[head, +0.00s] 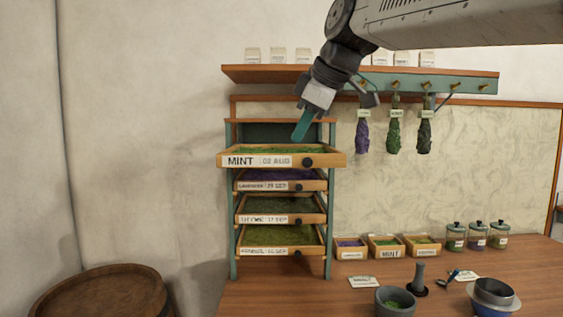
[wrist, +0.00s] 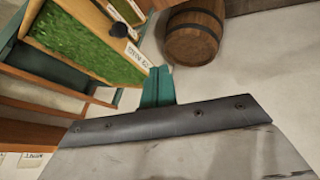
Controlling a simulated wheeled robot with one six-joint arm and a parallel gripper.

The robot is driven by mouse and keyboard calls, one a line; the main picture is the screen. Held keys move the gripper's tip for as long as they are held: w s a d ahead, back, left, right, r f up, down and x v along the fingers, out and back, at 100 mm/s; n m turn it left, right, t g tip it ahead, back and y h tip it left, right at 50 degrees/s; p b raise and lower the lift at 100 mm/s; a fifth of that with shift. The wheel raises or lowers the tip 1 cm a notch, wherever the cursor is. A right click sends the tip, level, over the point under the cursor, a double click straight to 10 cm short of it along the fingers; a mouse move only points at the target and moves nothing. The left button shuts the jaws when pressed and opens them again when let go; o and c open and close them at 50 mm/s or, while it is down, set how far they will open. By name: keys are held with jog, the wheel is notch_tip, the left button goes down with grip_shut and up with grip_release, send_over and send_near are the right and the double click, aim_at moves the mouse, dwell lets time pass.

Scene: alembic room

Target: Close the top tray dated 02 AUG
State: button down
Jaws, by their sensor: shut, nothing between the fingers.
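The top tray (head: 240,161), labelled MINT 02 AUG, sticks out of the teal drying rack (head: 232,215) farther than the trays below. It holds green leaves and has a dark round knob (head: 308,162) on its front. My gripper (head: 301,131) is shut and empty, with its teal fingers pointing down just above the tray's right side in the head view. I cannot tell whether it touches the tray. In the wrist view the shut fingers (wrist: 158,85) show beside the green-filled tray (wrist: 142,60), whose knob (wrist: 118,30) shows at the top.
Trays of lavender (head: 260,186), thyme (head: 262,219) and fennel (head: 262,251) sit below. A shelf with hanging herb bundles (head: 394,130) is right of the rack. Small boxes, jars and a mortar (head: 394,300) stand on the counter. A barrel (head: 95,295) stands at lower left.

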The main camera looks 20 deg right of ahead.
aim_at(282, 161)
jog(key=shift+n, duration=0.7)
jog(key=x, duration=0.3)
jog(key=w+x, duration=0.1)
jog(key=x, duration=0.3)
jog(key=w+d+r+x, duration=0.1)
jog(key=x, duration=0.3)
jog(key=shift+f, duration=0.1)
jog(key=shift+w+d, duration=0.25)
jog(key=shift+w, duration=0.3)
